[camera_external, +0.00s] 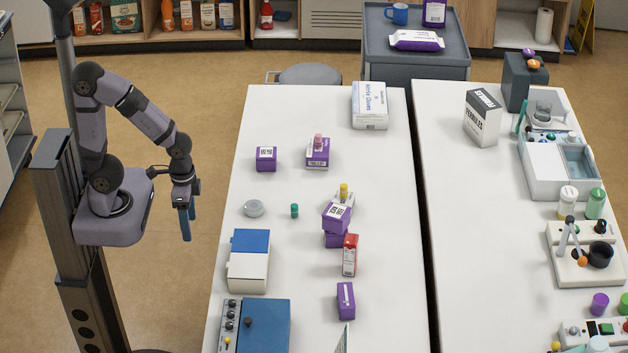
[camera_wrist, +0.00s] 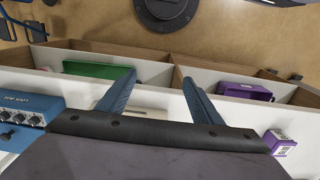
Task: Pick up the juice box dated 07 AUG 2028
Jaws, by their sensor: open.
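Several small purple boxes stand or lie on the white table: one at the back left (camera_external: 266,160), one topped by a pink-capped item (camera_external: 317,157), a tilted one (camera_external: 337,213) resting on another purple box (camera_external: 336,239), and one near the front (camera_external: 346,301). A red and white carton (camera_external: 350,262) stands beside the stack. No date is readable on any, so I cannot tell which is dated 07 AUG 2028. My gripper (camera_external: 186,222) is open and empty, pointing down left of the table. Its blue fingers (camera_wrist: 159,78) are apart in the wrist view.
A blue and white box (camera_external: 248,273) and a blue device with knobs (camera_external: 262,325) occupy the table's near left. A glove box (camera_external: 369,107) stands at the back. The wrist view shows open compartments holding a green item (camera_wrist: 98,70) and a purple item (camera_wrist: 245,91).

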